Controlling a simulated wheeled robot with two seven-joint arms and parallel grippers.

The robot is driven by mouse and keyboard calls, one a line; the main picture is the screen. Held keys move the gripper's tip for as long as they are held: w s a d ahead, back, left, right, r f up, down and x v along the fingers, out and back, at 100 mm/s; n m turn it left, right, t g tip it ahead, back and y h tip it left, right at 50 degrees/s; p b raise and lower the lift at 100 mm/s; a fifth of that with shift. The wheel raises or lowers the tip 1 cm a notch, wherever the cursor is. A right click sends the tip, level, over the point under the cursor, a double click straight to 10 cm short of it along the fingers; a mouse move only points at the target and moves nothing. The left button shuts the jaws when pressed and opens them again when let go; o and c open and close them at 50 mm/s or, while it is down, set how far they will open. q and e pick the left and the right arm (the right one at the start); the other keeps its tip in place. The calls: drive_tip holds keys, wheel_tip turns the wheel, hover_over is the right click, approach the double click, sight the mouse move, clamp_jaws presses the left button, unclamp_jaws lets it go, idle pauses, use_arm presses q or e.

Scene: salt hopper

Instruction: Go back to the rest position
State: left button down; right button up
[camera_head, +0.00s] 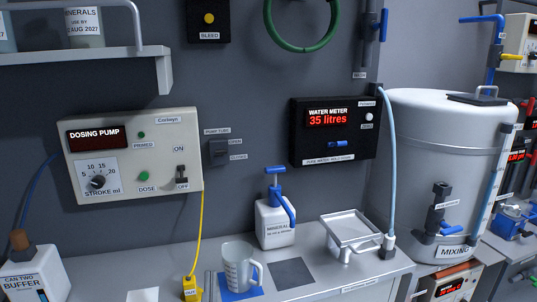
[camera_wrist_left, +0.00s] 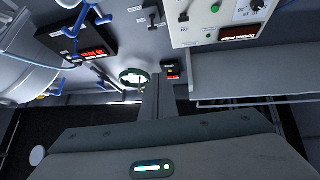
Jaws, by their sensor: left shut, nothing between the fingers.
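The scene is upside down in this view. I cannot make out either gripper clearly in the head view. My right gripper is in neither view.
A bench (camera_head: 300,284) carries a measuring jug (camera_head: 238,265), a white pump bottle (camera_head: 275,222) and a metal tray (camera_head: 350,235). The dosing pump panel (camera_head: 131,155) and water meter (camera_head: 334,131) are on the wall. A large mixing tank (camera_head: 430,150) stands at right.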

use_arm(q)
drive_tip(key=w+d+f+m+g+h, duration=0.1)
drive_tip(key=d+f+m+g+h, duration=0.15)
drive_tip(key=f, duration=1.15)
drive_tip(key=w+d+f+m+g+h, duration=0.15)
drive_tip(key=f+g, duration=0.25)
drive_tip(key=f, duration=0.9)
drive_tip(key=s+a+f+g+h, duration=0.1)
drive_tip(key=s+f+g, duration=0.3)
drive_tip(key=f, duration=0.8)
drive_tip(key=s+a+f+g, duration=0.15)
drive_tip(key=s+f, duration=0.45)
drive_tip(key=f, duration=0.6)
drive_tip(key=s+a+f+n+g+y, duration=0.1)
drive_tip(key=s+a+f+g, duration=0.2)
drive_tip(key=s+f, duration=0.6)
drive_tip(key=s+a+f+g, duration=0.3)
drive_tip(key=s+f+g, duration=0.1)
drive_tip(key=s+f, duration=0.55)
drive_tip(key=s+a+f+g+y, duration=0.1)
drive_tip(key=s+a+f, duration=0.3)
drive_tip(key=s, duration=0.7)
drive_tip(key=s+a+f+n+g+y, duration=0.1)
drive_tip(key=s+a+f+g, duration=0.3)
drive_tip(key=s, duration=0.8)
drive_tip(key=shift+s+a+f+g, duration=0.3)
drive_tip(key=shift+a+f, duration=0.1)
drive_tip(key=shift+a, duration=0.15)
